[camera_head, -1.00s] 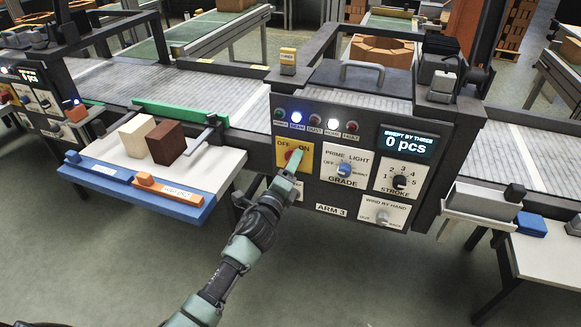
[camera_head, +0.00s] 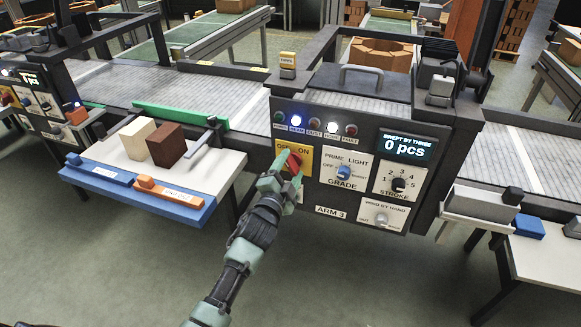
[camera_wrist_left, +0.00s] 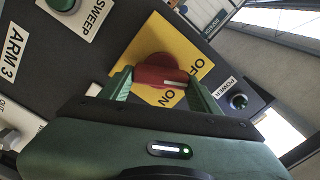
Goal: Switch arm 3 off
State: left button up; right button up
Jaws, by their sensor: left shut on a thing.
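The arm 3 panel (camera_head: 333,211) carries a yellow plate (camera_head: 283,151) marked OFF and ON with a red rotary knob (camera_head: 294,160). My left gripper (camera_head: 287,173) is shut on this knob. In the left wrist view, the fingers stand on either side of the red knob (camera_wrist_left: 160,74). The white mark on its handle points toward the lettered side of the yellow plate (camera_wrist_left: 140,49), roughly between OFF and ON; I cannot tell the exact setting. In the head view my gripper partly covers the plate and knob. My right gripper is not in view.
Right of the plate are the GRADE knob (camera_head: 344,172), the STROKE knob (camera_head: 398,184) and a display (camera_head: 407,147) reading 0 pcs. Blue (camera_head: 297,118) and white (camera_head: 332,126) lamps are lit above. A shelf with two blocks (camera_head: 165,144) juts out at left.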

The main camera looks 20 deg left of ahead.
pick_arm(q)
jog(key=shift+n, duration=1.3)
jog(key=shift+f+n+p, duration=0.1)
jog(key=shift+n+p, duration=0.2)
jog(key=o, duration=1.4)
jog(key=shift+s+a+b, duration=0.15)
jog(key=shift+s+b, duration=0.2)
jog(key=shift+s, duration=3.6)
